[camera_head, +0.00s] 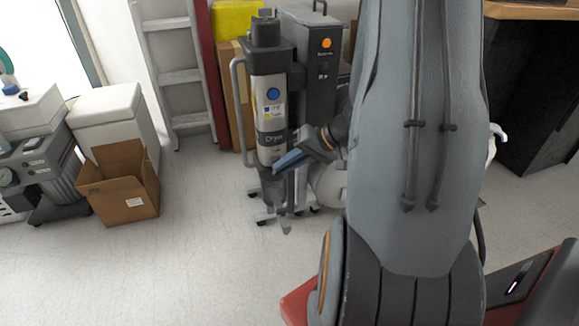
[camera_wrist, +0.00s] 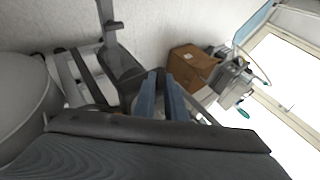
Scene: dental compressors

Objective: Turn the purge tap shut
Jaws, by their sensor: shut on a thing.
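The dryer unit (camera_head: 270,95) is a tall silver and dark cylinder with a blue round mark, standing upright on a wheeled base.
A dark cabinet (camera_head: 310,65) stands behind the cylinder, and a rounded light tank (camera_head: 328,185) is at its lower right. An open cardboard box (camera_head: 120,185) and a grey compressor (camera_head: 45,170) stand to the left. The floor (camera_head: 190,255) in front is clear.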

